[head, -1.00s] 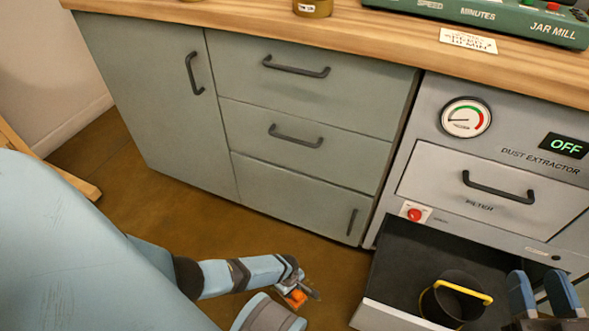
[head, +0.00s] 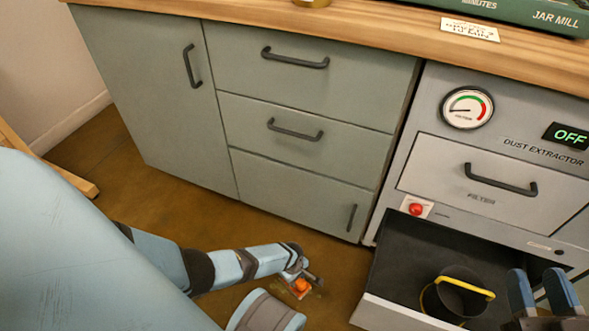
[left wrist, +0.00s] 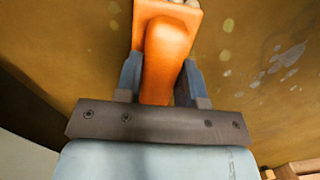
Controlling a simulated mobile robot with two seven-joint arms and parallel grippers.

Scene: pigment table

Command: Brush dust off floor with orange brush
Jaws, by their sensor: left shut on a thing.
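The orange brush (head: 301,287) is low over the brown floor (head: 200,198) in front of the cabinet. My left gripper (head: 306,281) is shut on it. In the left wrist view the brush's orange handle (left wrist: 167,55) lies between the two blue-grey fingers of the left gripper (left wrist: 160,82). The bristle end is mostly cut off at the top of that view, so I cannot tell whether it touches the floor. Pale dust specks and splotches (left wrist: 285,60) show on the floor right of the brush. My right gripper (head: 541,288) is open, fingers apart and empty, at the lower right.
The grey-green cabinet (head: 300,170) stands behind the brush. The dust extractor (head: 420,170) is on the right, its display reading OFF. Its open dark drawer (head: 400,255) holds a black container with a yellow handle (head: 465,281).

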